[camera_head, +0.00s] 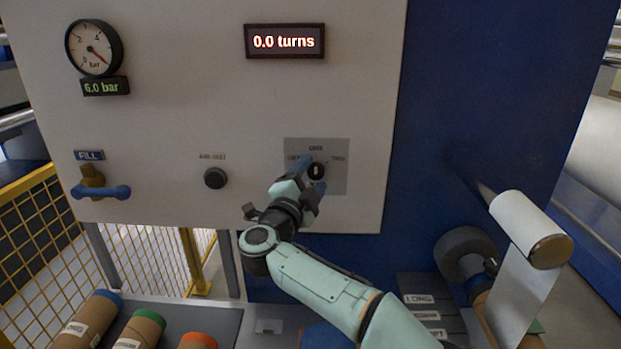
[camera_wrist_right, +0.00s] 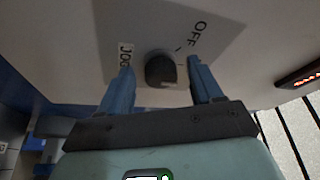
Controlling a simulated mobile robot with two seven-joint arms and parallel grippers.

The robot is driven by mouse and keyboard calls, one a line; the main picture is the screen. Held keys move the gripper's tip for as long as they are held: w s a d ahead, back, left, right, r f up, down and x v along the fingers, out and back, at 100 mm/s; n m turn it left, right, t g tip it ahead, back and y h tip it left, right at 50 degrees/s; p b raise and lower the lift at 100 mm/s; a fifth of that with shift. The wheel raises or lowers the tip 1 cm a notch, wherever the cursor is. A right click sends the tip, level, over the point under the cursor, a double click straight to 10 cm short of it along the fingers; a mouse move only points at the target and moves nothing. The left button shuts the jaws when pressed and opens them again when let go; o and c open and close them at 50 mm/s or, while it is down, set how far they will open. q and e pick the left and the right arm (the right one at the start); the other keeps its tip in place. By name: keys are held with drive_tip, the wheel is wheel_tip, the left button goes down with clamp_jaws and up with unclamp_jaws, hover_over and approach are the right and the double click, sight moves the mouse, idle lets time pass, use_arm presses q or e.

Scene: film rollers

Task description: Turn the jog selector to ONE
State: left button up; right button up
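The jog selector (camera_head: 317,171) is a small dark round knob on a grey plate (camera_head: 336,180) at the lower right of the white panel. Small labels surround it, too small to read surely in the head view. In the right wrist view the knob (camera_wrist_right: 160,69) sits between a JOG label and an OFF label. Which label the knob points to cannot be told. My left gripper is not in view.
A display (camera_head: 285,41) reads 0.0 turns. A gauge (camera_head: 94,48), a FILL valve (camera_head: 100,188) and a black button (camera_head: 215,178) are to the left on the panel. Rolls (camera_head: 138,330) lie below left. A white film roll (camera_head: 530,228) juts out at right.

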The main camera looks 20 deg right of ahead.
drive_tip(key=b+v, duration=0.2)
drive_tip(key=v, duration=1.1)
drive_tip(key=shift+s, duration=0.15)
drive_tip(key=shift+a, duration=0.1)
